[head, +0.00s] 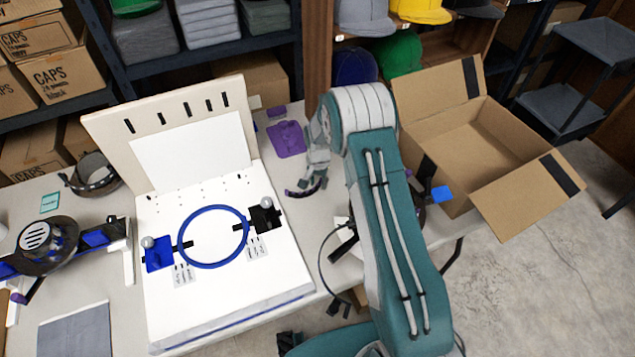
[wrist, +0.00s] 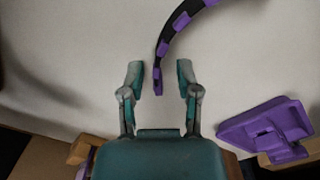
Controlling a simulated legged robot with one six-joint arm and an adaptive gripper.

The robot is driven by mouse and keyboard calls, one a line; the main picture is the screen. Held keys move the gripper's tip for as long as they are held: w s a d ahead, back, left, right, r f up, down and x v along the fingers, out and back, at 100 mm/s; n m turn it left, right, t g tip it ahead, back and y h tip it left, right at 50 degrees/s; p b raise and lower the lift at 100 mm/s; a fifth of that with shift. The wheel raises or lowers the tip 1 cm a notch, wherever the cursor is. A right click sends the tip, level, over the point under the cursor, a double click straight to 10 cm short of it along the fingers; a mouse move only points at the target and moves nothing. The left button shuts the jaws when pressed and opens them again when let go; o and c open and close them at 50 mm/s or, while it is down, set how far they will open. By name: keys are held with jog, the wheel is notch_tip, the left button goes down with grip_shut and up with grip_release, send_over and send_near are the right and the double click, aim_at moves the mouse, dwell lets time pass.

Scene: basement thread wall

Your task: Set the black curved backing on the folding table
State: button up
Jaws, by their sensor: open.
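The black curved backing (wrist: 166,42), a thin black arc with purple segments, appears in the wrist view against the pale surface of the folding table (head: 308,225). In the head view its purple and black curve (head: 303,191) shows just below my gripper (head: 318,172), over the table right of the white board. In the wrist view my gripper (wrist: 160,78) is open, and one end of the backing shows between its two fingertips. I see no finger closed on it. I cannot tell whether the backing rests flat on the table.
A purple plate (head: 287,139) lies behind my gripper. A white board with a blue hoop (head: 213,237) fills the table's middle. An open cardboard box (head: 470,140) stands right of my arm. A dark curved band (head: 95,175) and a headband machine (head: 45,245) are at left.

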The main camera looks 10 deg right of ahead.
notch_tip(320, 180, up, 12)
jog(key=s+d+r+n+t, duration=0.1)
jog(key=s+r+n, duration=0.1)
jog(key=s+r, duration=0.65)
jog(key=s+r+n+t, duration=0.15)
jog(key=s+r, duration=0.25)
jog(key=r, duration=0.9)
jog(key=s+r+n+t, duration=0.1)
jog(key=s+r+n, duration=0.1)
jog(key=s, duration=0.9)
jog(key=s+r+n+t, duration=0.1)
jog(key=s+r+t, duration=0.1)
jog(key=s, duration=0.8)
jog(key=shift+s+d+r+n, duration=0.35)
jog(key=shift+r, duration=0.25)
